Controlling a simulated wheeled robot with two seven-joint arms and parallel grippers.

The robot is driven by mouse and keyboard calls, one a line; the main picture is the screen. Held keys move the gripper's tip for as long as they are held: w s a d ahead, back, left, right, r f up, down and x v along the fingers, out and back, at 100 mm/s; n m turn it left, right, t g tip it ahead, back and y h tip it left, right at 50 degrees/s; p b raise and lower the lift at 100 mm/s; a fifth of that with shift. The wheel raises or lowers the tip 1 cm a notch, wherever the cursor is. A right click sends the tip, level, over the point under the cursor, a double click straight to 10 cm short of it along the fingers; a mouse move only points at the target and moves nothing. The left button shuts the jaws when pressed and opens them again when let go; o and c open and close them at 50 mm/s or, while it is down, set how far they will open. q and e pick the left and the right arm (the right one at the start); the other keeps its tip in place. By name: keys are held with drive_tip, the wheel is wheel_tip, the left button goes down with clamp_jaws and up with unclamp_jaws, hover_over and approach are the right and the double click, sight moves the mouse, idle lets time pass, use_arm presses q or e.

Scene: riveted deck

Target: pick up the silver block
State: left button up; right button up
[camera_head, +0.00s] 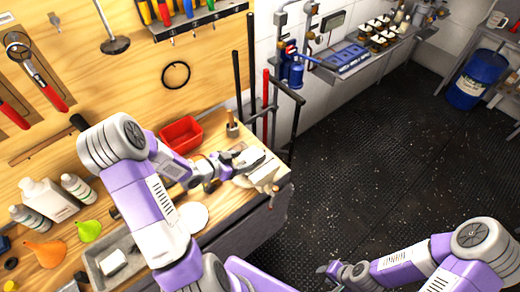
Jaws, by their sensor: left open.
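A grey, silver-looking block (248,159) lies near the front right end of the wooden workbench. My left gripper (238,166) is open and reaches over the bench from the left, right beside this block. The hand partly covers the block, and I cannot tell whether the fingers touch it. Pale pieces (265,176) lie just beyond and below it, close to the bench edge. My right gripper (338,270) is low in the picture, over the dark floor and away from the bench. It is too small to see whether its jaws are apart.
A red bin (181,134) stands behind my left wrist. Upright bars (266,105) stand by the bench's right end. White bottles (48,199), funnels (89,231) and a grey tray (108,258) occupy the left of the bench. The dark floor (390,170) on the right is clear.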

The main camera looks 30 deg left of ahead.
sight(255, 157)
use_arm(q)
drive_tip(key=shift+x, duration=0.8)
drive_tip(key=x, duration=0.4)
drive_tip(key=shift+w+f, duration=0.25)
drive_tip(key=shift+w, duration=0.1)
drive_tip(key=shift+s, duration=0.1)
clamp_jaws()
